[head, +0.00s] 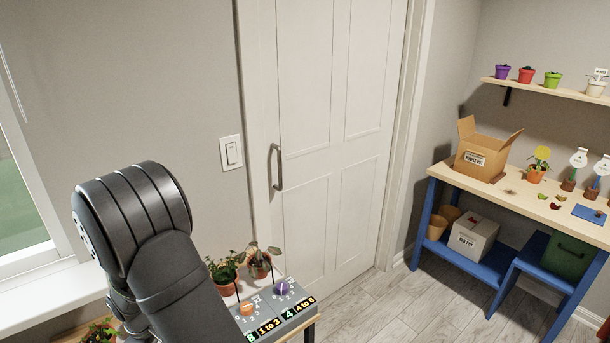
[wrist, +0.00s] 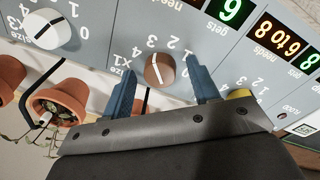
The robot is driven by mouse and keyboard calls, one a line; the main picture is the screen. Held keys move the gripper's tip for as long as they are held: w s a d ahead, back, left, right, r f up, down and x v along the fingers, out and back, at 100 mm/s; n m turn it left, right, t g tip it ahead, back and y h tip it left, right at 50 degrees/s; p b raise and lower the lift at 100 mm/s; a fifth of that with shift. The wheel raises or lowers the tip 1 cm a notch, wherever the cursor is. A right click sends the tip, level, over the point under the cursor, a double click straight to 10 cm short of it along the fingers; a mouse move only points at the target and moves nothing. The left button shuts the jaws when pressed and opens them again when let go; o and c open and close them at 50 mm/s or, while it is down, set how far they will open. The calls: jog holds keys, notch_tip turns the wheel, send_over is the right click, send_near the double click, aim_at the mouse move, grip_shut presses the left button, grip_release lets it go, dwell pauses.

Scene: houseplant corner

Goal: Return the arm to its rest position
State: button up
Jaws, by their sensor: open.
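My arm (head: 150,235) reaches in from the lower left in the head view, bent at a dark rounded joint; its gripper end is hidden there. In the wrist view my gripper (wrist: 161,72) has its two blue fingers spread apart. A brown knob (wrist: 158,70) with a white pointer line shows between the fingers, on a grey control panel (wrist: 105,50). I cannot tell whether the fingers touch the knob or the panel. The gripper holds nothing that I can see.
The panel also has a white knob (wrist: 47,28) and lit displays (wrist: 277,36). In the head view, potted plants (head: 224,272) stand behind the panel. A door (head: 330,140) and a workbench (head: 500,185) are farther off.

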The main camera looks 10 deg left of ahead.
jog(key=m, duration=1)
jog(key=shift+a+h, duration=0.1)
jog(key=shift+h, duration=0.2)
jog(key=shift+o, duration=0.3)
jog(key=o, duration=0.9)
jog(key=shift+o, duration=0.2)
jog(key=w+d+r+m, duration=0.3)
jog(key=r+m, duration=0.2)
jog(key=r, duration=0.6)
jog(key=w+d+r+m, duration=0.3)
jog(key=r+m, duration=0.2)
jog(key=r, duration=0.6)
jog(key=w+d+r+m, duration=0.3)
jog(key=r+m, duration=0.2)
jog(key=r, duration=0.5)
notch_tip(320, 180, down, 9)
jog(key=shift+g, duration=0.4)
